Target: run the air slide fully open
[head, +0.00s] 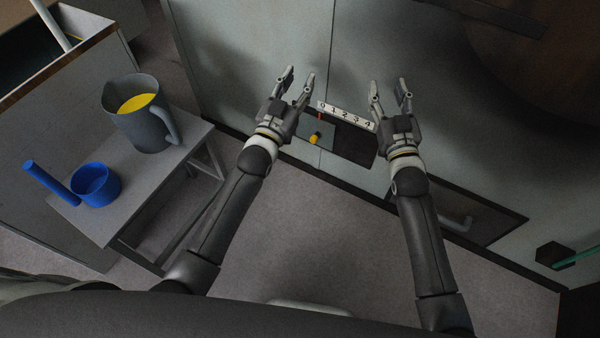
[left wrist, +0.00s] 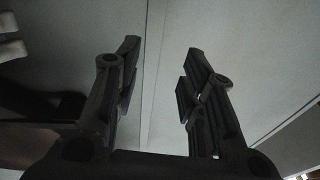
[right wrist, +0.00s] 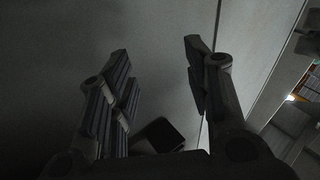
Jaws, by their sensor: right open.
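The air slide is a grey plate (head: 327,134) with a yellow knob (head: 315,138), set low in the pale wall. A white scale strip (head: 345,115) numbered 0 to 4 runs above it. A red pointer (head: 320,116) is close to the 0 end. A dark area (head: 354,144) lies to the right of the plate. My left gripper (head: 298,74) is open and empty, up and left of the slide. My right gripper (head: 389,88) is open and empty, right of the scale. Neither touches the knob. Both wrist views show spread fingers before bare wall.
A grey bench (head: 125,205) at the left carries a grey jug (head: 145,128) with yellow contents and a blue pot (head: 97,186) with a handle. A dark recess (head: 485,213) with a metal handle is lower right in the wall. The floor (head: 320,235) between my arms is clear.

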